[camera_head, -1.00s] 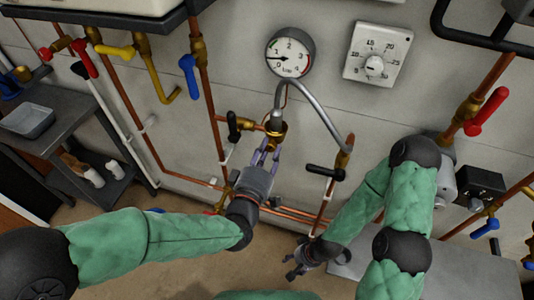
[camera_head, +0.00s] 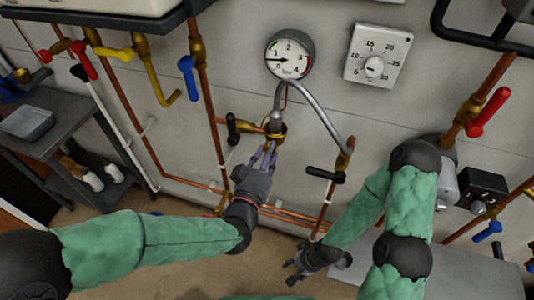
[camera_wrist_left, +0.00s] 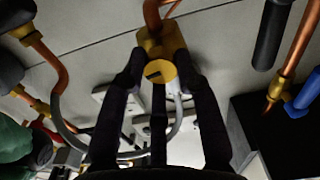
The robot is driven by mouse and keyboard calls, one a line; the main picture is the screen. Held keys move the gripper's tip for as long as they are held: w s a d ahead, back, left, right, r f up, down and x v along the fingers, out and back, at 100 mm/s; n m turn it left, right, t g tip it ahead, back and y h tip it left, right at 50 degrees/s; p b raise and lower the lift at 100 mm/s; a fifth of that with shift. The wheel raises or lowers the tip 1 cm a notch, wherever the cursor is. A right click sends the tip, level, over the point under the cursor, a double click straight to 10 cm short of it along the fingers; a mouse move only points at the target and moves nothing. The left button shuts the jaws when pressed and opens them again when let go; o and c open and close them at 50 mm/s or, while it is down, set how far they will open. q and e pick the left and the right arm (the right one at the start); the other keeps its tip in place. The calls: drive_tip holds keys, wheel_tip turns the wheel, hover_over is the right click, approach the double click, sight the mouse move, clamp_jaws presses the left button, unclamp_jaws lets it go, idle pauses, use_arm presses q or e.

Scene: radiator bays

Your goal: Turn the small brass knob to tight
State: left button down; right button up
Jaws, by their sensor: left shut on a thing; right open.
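The small brass knob (camera_wrist_left: 161,72) has a round face with a dark slanted mark and sits on a brass fitting (camera_wrist_left: 172,38). In the head view that brass fitting (camera_head: 276,131) is below the pressure gauge (camera_head: 290,54), at the lower end of the grey hose. My left gripper (camera_head: 268,157) reaches up to it from below. In the left wrist view its fingers (camera_wrist_left: 160,82) close on both sides of the knob. The knob is hidden in the head view. My right gripper (camera_head: 290,272) is open and empty, low near the floor.
Copper pipes run beside the left gripper, with black lever handles (camera_head: 233,128) and (camera_head: 325,174) on either side. A white thermostat dial (camera_head: 377,54) is at upper right. A red lever (camera_head: 487,111) is at far right. A dark cart (camera_head: 45,143) stands at left.

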use_arm(q)
drive_tip(key=shift+s+f+m, duration=0.1)
drive_tip(key=shift+f+m, duration=0.25)
drive_tip(key=shift+m, duration=0.75)
drive_tip(key=shift+f, duration=0.2)
drive_tip(key=c, duration=1.1)
unclamp_jaws()
drive_tip(key=shift+o, duration=1)
drive_tip(key=shift+r, duration=0.2)
